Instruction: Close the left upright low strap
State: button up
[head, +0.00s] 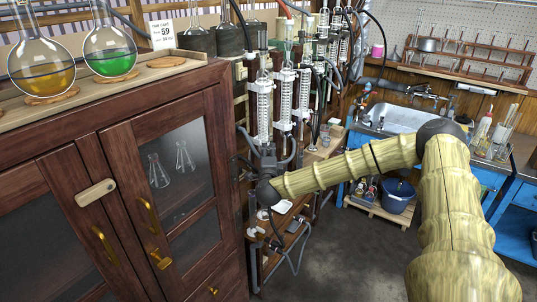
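The reflux rig stands in the middle of the head view, with glass condensers (263,103) in front of dark wooden uprights. My gripper (267,136) is at the low part of the leftmost condenser, pointing up and away from me. Its two dark fingers look spread apart, one on each side of the glass and upright, and nothing shows clamped between them. I cannot make out the left upright's low strap. It is small or hidden behind my gripper and the glass.
A dark wooden cabinet (122,170) stands close on the left, with round flasks (110,52) on top. Hoses (292,252) and a low shelf lie below my gripper. A sink (398,117), a blue bucket (397,195) and a wooden rack (470,60) are at the right.

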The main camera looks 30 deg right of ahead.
jog(key=shift+c, duration=0.3)
grip_shut()
